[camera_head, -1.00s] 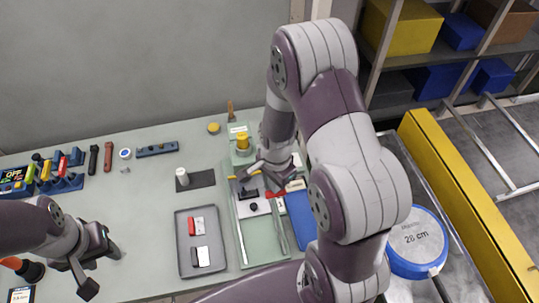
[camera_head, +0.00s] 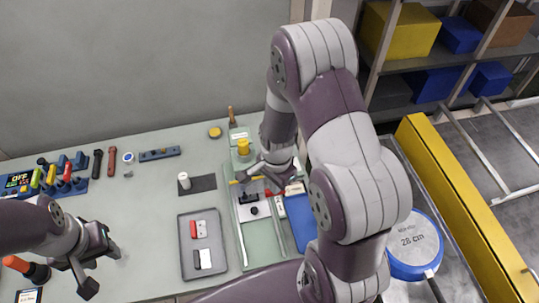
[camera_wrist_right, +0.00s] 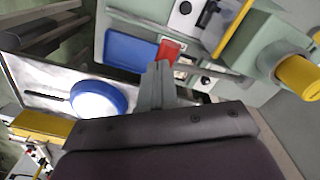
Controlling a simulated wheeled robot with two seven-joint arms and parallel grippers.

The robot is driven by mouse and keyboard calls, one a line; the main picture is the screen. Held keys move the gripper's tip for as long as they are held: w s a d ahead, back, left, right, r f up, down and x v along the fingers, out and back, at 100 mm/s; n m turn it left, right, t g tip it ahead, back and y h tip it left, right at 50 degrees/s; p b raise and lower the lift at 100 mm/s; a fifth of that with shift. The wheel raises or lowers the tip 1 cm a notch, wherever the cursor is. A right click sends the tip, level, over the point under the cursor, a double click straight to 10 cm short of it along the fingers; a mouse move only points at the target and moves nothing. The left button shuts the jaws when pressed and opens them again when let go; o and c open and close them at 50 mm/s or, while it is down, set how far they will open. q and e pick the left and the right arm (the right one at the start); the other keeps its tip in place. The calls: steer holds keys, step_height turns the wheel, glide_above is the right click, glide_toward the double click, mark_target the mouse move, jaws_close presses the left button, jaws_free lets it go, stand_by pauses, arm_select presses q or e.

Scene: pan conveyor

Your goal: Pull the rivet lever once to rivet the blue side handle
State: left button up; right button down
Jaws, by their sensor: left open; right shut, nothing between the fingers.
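The green press station (camera_head: 255,240) has a yellow cap (camera_head: 243,147) at its back; the cap is large at the right of the right wrist view (camera_wrist_right: 299,76). A white plate with a black part (camera_head: 249,198) lies on the station. A red part (camera_head: 294,188) is beside my right gripper (camera_head: 268,184); I cannot tell whether it is the lever. My right gripper is shut and empty above the station; its fingers (camera_wrist_right: 158,80) end near a red part (camera_wrist_right: 168,50), contact unclear. My left gripper (camera_head: 102,268) is open and empty. I cannot make out a blue side handle.
A blue tray (camera_head: 302,222) lies right of the station. A grey tray (camera_head: 187,268) holds red and white-black parts. A blue pan disc marked 28 cm (camera_head: 414,243) is on the right, beside a yellow rail (camera_head: 470,215).

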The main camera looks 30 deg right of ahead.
step_height(320, 180, up, 5)
steer(key=p, duration=0.3)
steer(key=shift+p, duration=0.4)
step_height(320, 180, up, 10)
steer(key=s+p, duration=0.1)
steer(key=p, duration=0.6)
steer(key=shift+a+p, duration=0.15)
steer(key=shift+p, duration=0.25)
steer(key=s+a+f+n+b, duration=0.2)
steer(key=f+n+b, duration=0.3)
steer(key=b, duration=0.5)
steer(key=s+a+f+n+t+b, duration=0.1)
steer(key=s+a+f+n+b, duration=0.1)
steer(key=f+n+b, duration=0.4)
steer(key=n+b, duration=0.3)
steer(key=b, duration=0.1)
steer(key=shift+s+n+b, duration=0.2)
steer(key=shift+n+b, duration=0.15)
steer(key=shift+n, duration=0.05)
